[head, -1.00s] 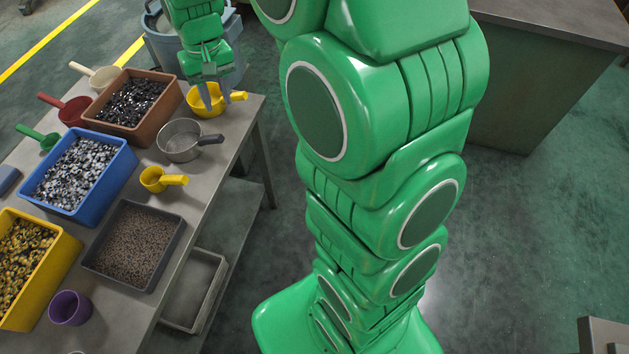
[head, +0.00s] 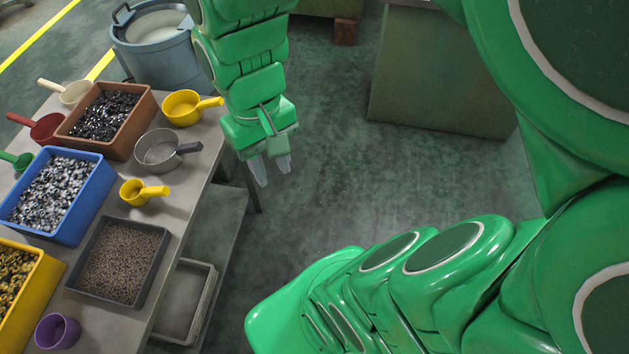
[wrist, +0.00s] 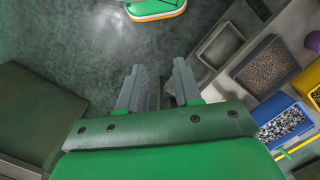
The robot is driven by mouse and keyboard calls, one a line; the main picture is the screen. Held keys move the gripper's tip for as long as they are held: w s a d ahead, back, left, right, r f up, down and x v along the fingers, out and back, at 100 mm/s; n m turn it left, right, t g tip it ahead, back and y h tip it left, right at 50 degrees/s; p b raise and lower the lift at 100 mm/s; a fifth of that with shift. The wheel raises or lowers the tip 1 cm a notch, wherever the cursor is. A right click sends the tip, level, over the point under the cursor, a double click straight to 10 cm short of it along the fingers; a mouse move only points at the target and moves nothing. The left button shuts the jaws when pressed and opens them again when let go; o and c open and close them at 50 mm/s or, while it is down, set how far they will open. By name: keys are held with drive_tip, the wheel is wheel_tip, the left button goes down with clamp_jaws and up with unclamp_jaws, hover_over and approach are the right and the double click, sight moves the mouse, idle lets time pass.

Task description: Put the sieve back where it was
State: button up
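The sieve (head: 158,150) is a round grey pan with a dark handle pointing right. It rests on the table near the right edge, right of the brown bin and between two yellow scoops. My gripper (head: 272,172) is past the table's right edge, over the floor and to the right of the sieve. Its fingers point down and are apart. In the wrist view my gripper (wrist: 158,82) shows two grey fingers with a gap and nothing held between them. I cannot make out the sieve in the wrist view.
The table (head: 190,205) holds a brown bin (head: 140,145), a blue bin (head: 88,200), a dark grey bin (head: 150,285), a yellow bin (head: 40,310), coloured scoops and a purple cup (head: 58,332). A blue-grey tub (head: 160,62) stands behind. Floor right of the table is open.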

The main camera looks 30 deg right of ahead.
drive_tip(key=s, duration=0.2)
drive_tip(key=s+d, duration=0.1)
drive_tip(key=s, duration=0.2)
drive_tip(key=shift+s+d+f, duration=0.1)
drive_tip(key=shift+s, duration=0.25)
idle(0.8)
